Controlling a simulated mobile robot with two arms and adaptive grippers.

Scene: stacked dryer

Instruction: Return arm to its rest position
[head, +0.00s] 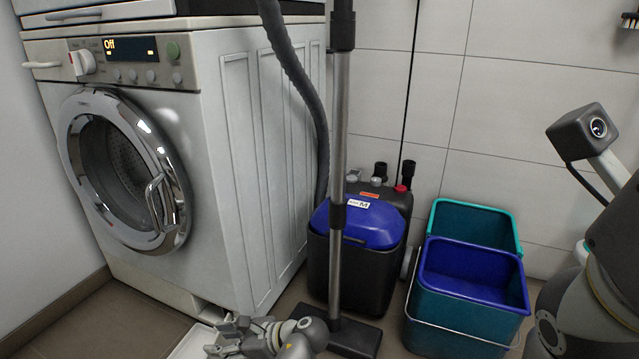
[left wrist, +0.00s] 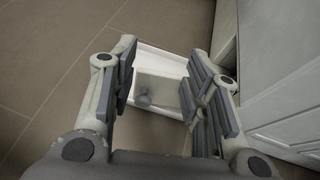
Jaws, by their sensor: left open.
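My left gripper (head: 232,337) is low at the bottom edge of the head view, in front of the machine's lower right corner. In the left wrist view its two fingers (left wrist: 165,72) are spread apart with nothing held between them. Beyond them, on the brown tiled floor, lies a shallow white tray (left wrist: 148,56) with a pale block-like piece (left wrist: 158,86) bearing a grey knob. Part of the tray (head: 188,346) also shows in the head view beside the gripper. My right arm comes in at the right edge; its gripper is out of frame.
A white front-loading machine (head: 235,150) with a shut round door (head: 125,170) and display reading "Off" stands left. A metal pole (head: 338,140), a black container with blue lid (head: 358,222) and teal buckets (head: 460,335) stand right of it. Floor at lower left is clear.

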